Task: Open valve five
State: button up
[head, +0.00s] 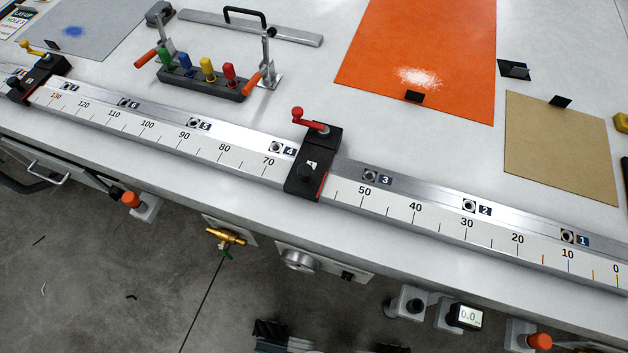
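A brass valve (226,237) with a green handle is fixed to a pale plate on the table's front side, left of centre. The green handle (226,252) hangs below the brass body. I cannot read any number on this valve. A small label with a 5 (205,126) sits beside a round fitting (193,123) on the metal rail; it is one of several numbered fittings. Dark ridged parts (271,331) at the bottom edge may be my gripper. They are cut off, well below and apart from the valve, and their opening cannot be judged.
The ruled rail (415,207) runs along the table's front edge and carries a black stop with a red lever (312,121). A round knob (298,260), a display (467,316) and orange knobs (131,200) line the front. Colored handles (207,69) stand on top.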

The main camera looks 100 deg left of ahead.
aim_at(222, 250)
jog(key=u, duration=4.2)
jog(key=i+l+u, duration=0.1)
jog(key=u, duration=1.25)
